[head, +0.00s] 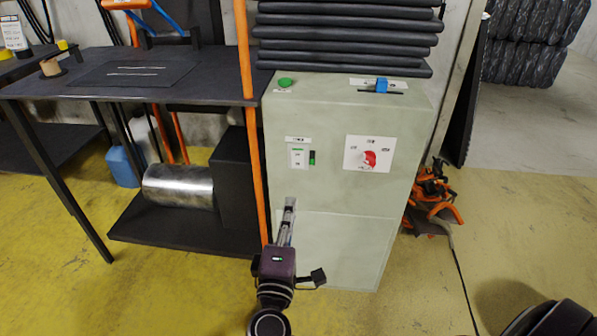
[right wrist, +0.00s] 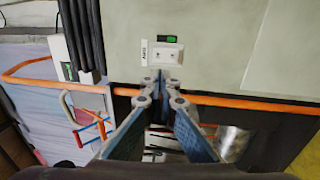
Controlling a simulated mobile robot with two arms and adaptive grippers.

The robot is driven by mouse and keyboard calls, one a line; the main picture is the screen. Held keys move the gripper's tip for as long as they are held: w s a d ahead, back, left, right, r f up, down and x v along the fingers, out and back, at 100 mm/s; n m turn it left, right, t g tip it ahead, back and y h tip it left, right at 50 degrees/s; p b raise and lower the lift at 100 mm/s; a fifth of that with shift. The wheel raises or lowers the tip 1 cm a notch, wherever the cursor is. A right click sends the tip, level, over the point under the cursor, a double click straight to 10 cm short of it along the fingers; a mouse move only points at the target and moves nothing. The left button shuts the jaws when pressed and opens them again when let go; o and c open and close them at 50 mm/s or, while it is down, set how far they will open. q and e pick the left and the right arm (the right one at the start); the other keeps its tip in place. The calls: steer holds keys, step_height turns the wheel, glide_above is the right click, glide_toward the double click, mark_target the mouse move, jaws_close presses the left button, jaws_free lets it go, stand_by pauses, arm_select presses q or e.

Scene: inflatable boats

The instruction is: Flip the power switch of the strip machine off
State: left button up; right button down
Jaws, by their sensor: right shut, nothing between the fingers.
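The strip machine (head: 345,110) is a pale grey-green cabinet in the middle of the head view. On its front left is a white switch (head: 298,157) with a small label above and a green-and-black piece beside it. On its front right is a red rotary knob (head: 370,158) on a white plate. The labels are too small to read. My right gripper (head: 290,203) is shut and empty, below the white switch. In the right wrist view, the fingertips (right wrist: 160,82) are close to the white switch (right wrist: 161,54); I cannot tell whether they touch. My left gripper is out of view.
A green button (head: 286,82) and a blue piece (head: 381,86) are on the cabinet top, before stacked black tubes (head: 345,40). An orange pole (head: 246,60) stands at its left edge, beside a dark table (head: 215,85). Orange items (head: 433,200) lie right.

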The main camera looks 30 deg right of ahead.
mark_target(300, 155)
steer(key=shift+r, duration=0.15)
steer(key=x, duration=1.3)
steer(key=shift+w+d, duration=0.3)
steer(key=shift+w, duration=0.15)
